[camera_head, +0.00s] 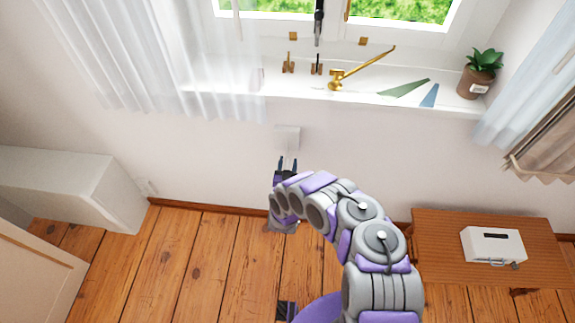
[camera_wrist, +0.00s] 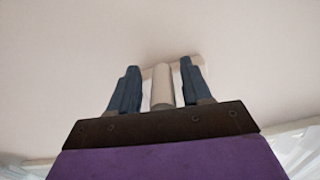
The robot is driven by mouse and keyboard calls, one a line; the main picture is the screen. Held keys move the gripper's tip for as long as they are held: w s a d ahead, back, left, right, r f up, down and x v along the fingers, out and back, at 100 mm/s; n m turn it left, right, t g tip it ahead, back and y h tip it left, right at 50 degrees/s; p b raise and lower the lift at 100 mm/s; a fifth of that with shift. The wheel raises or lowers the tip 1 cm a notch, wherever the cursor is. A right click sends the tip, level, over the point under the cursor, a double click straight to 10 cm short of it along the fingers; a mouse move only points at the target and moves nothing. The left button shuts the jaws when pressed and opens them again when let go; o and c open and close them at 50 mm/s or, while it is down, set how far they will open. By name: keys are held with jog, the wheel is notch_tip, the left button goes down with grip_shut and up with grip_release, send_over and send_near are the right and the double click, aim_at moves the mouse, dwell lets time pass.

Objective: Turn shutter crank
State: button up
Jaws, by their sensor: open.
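A small white wall fitting (camera_head: 287,134) sits on the wall below the windowsill. In the wrist view a pale cylindrical knob or handle (camera_wrist: 162,86) sticks out from it. My gripper (camera_head: 287,163) is just below the fitting in the head view. In the wrist view its two dark fingers (camera_wrist: 160,66) are open, one on each side of the knob, with a visible gap at each side. I cannot tell whether this knob is the shutter crank. A brass crank-like lever (camera_head: 360,69) stands on the windowsill, away from my gripper.
The windowsill (camera_head: 300,97) carries a potted plant (camera_head: 475,84), brass fittings and flat blue and green pieces. A wooden table (camera_head: 440,243) with a white box (camera_head: 492,245) stands right. A white cabinet (camera_head: 75,187) stands left. Curtains hang at both sides. Wooden floor is clear at left centre.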

jog(key=shift+a, duration=0.1)
jog(key=shift+a, duration=0.1)
jog(key=shift+c, duration=1.2)
grip_shut()
